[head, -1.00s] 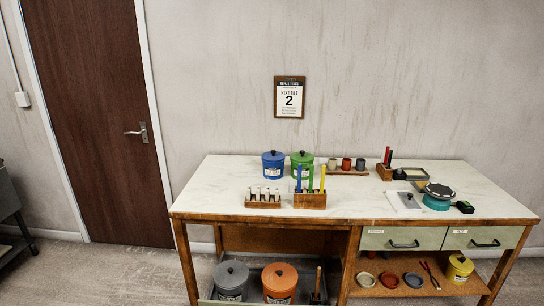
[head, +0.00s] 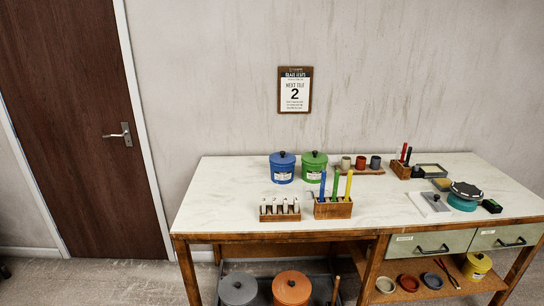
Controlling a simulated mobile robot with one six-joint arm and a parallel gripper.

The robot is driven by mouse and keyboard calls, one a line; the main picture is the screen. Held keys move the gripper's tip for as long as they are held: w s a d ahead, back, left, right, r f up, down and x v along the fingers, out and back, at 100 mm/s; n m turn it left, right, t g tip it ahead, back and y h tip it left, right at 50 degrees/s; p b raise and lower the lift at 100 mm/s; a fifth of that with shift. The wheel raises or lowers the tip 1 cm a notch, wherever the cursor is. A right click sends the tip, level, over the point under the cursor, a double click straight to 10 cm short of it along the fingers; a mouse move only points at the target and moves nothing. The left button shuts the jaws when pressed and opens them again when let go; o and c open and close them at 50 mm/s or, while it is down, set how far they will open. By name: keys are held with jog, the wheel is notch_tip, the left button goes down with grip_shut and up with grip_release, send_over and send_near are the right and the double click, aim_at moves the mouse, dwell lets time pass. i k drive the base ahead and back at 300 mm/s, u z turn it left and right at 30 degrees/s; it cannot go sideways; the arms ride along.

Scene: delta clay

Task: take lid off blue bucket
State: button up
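The blue bucket (head: 282,172) stands upright at the back of the white worktable, left of the green bucket and very close to it. Its blue lid (head: 282,157) sits on top, with a small dark knob in the middle. A pale label is on its front. My gripper is not in view.
The green bucket (head: 314,170) is right beside the blue one. In front are a wooden rack of pale pegs (head: 280,209) and a wooden block with coloured tools (head: 333,208). The worktable (head: 222,188) is bare at its left end. Grey and orange buckets stand below.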

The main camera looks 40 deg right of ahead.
aim_at(282, 158)
jog(key=u, duration=0.15)
jog(key=i, duration=0.85)
jog(key=u, duration=0.3)
